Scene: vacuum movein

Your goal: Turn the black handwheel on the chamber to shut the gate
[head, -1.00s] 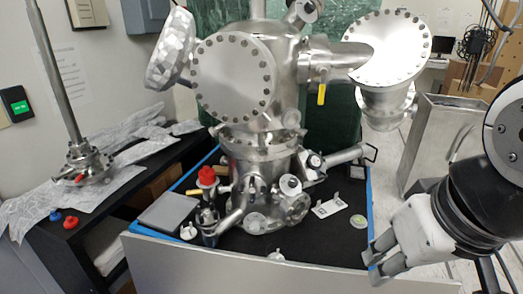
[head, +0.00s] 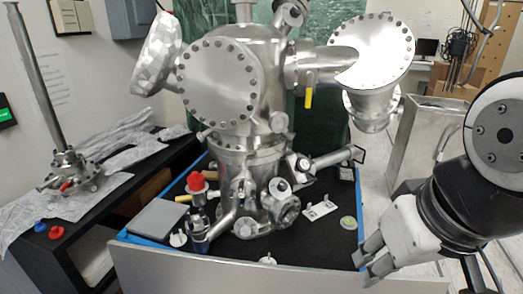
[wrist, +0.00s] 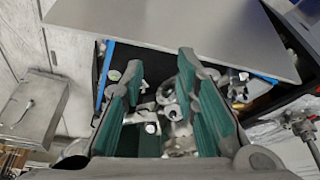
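The steel chamber (head: 247,150) stands upright on a black-topped cart. I cannot pick out a black handwheel with certainty. My gripper (head: 366,258) is at the cart's front right corner, apart from the chamber. In the wrist view my gripper (wrist: 158,72) shows two green-padded fingers spread apart with nothing held. The chamber's lower fittings (wrist: 172,105) appear beyond the gap.
The cart's grey front panel (head: 270,270) lies between me and the chamber. A red knob (head: 195,181), a grey plate (head: 157,219) and small parts lie on the cart. A tall metal box (head: 424,140) stands right. A dark bench (head: 110,205) is left.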

